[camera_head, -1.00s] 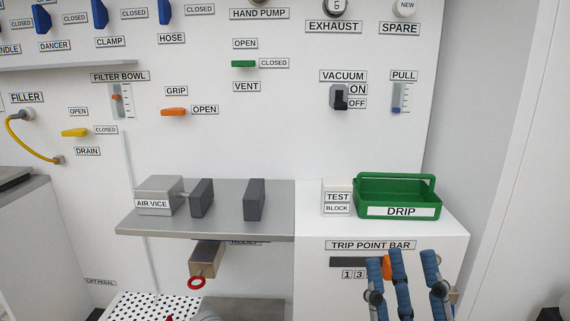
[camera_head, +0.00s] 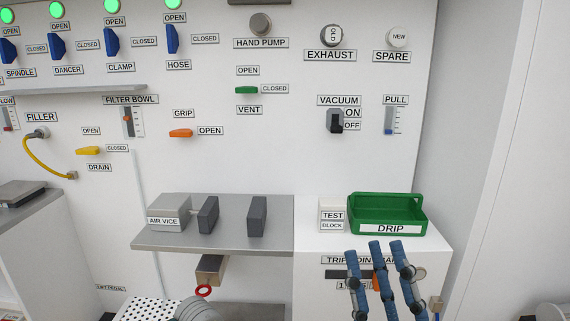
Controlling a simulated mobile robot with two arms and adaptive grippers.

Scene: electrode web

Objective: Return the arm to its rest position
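My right gripper (camera_head: 376,247) comes up from the bottom of the head view, in front of the trip point bar (camera_head: 337,274). Its blue-grey fingers are straight and stand apart, and no held object shows between them. The fingers cover part of the bar, its label and its orange slider (camera_head: 378,282). My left gripper is not in view.
The test block (camera_head: 332,207) stands beside the drip tray on the white ledge. The air vice (camera_head: 170,209) is on the grey shelf (camera_head: 270,238) to the left. A red ring (camera_head: 203,290) hangs below the shelf. The wall above carries switches and levers.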

